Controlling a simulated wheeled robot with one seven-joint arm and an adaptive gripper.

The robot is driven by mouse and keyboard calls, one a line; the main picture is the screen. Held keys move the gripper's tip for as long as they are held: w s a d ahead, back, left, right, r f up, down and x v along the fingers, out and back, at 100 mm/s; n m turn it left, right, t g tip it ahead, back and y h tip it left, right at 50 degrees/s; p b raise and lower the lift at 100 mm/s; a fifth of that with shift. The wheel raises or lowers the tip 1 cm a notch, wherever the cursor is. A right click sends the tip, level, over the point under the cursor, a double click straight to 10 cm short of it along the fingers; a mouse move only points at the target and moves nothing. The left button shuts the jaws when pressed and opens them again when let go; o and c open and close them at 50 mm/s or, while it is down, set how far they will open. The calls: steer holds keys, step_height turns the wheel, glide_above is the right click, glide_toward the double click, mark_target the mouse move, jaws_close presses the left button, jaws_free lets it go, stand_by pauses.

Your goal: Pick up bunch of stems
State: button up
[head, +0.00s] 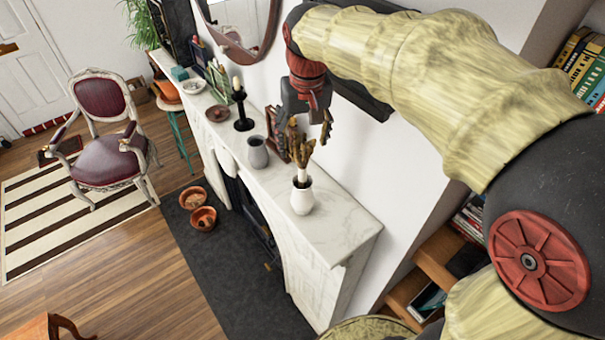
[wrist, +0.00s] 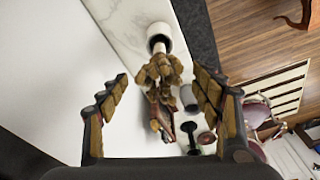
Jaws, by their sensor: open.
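The bunch of stems (head: 300,152) is brown and stands upright in a small white vase (head: 302,199) on the marble mantelpiece. In the wrist view, the stems (wrist: 160,70) show between my fingers, with the vase (wrist: 158,38) beyond them. My gripper (head: 311,136) is above and close to the top of the stems. Its two fingers (wrist: 160,78) are spread wide, one on each side of the stems in the wrist view, with nothing held. I cannot tell how far down the fingertips reach beside the stems.
The white marble mantelpiece (head: 340,232) is crowded behind the vase. A grey pitcher (head: 257,153), a black candlestick (head: 242,112) and a reddish-brown dish (head: 217,113) stand there. A dark framed item (head: 276,134) leans by the wall. The mantel's near end is clear.

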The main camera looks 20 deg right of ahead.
mark_target(303, 170)
steer(key=f, duration=0.5)
steer(key=shift+w+p, duration=0.35)
steer(key=shift+w, duration=0.05)
steer(key=shift+c, duration=0.2)
steer(key=c, duration=1.1)
steer(key=shift+c, duration=0.7)
